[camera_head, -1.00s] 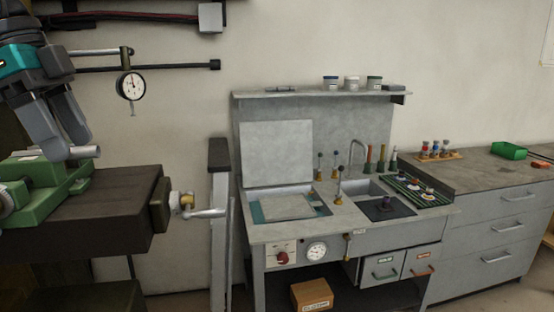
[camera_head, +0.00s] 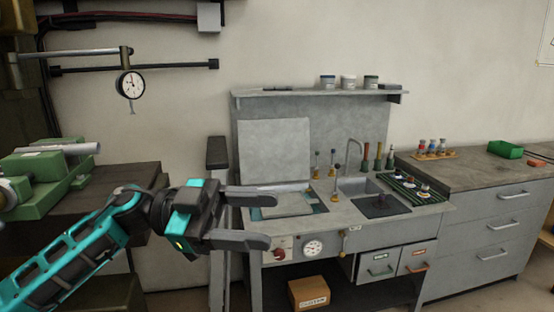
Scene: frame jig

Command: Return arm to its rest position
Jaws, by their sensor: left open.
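My left gripper (camera_head: 268,216) is at the centre-left of the head view, with its arm coming in from the lower left. Its two fingers are spread apart, pointing right, with nothing between them. In the picture it overlaps the left front of the grey sink bench (camera_head: 345,236). A green jig (camera_head: 40,185) sits on the dark workbench at the left, with a metal cylinder (camera_head: 55,149) lying across its top. The gripper is to the right of the jig and apart from it. My right gripper does not show.
The dark workbench (camera_head: 120,178) is behind my left arm. A dial gauge (camera_head: 130,85) on a rod is above it. A grey post (camera_head: 217,170) stands beside the sink bench. A grey cabinet (camera_head: 490,225) with a green bin (camera_head: 505,149) is at the right.

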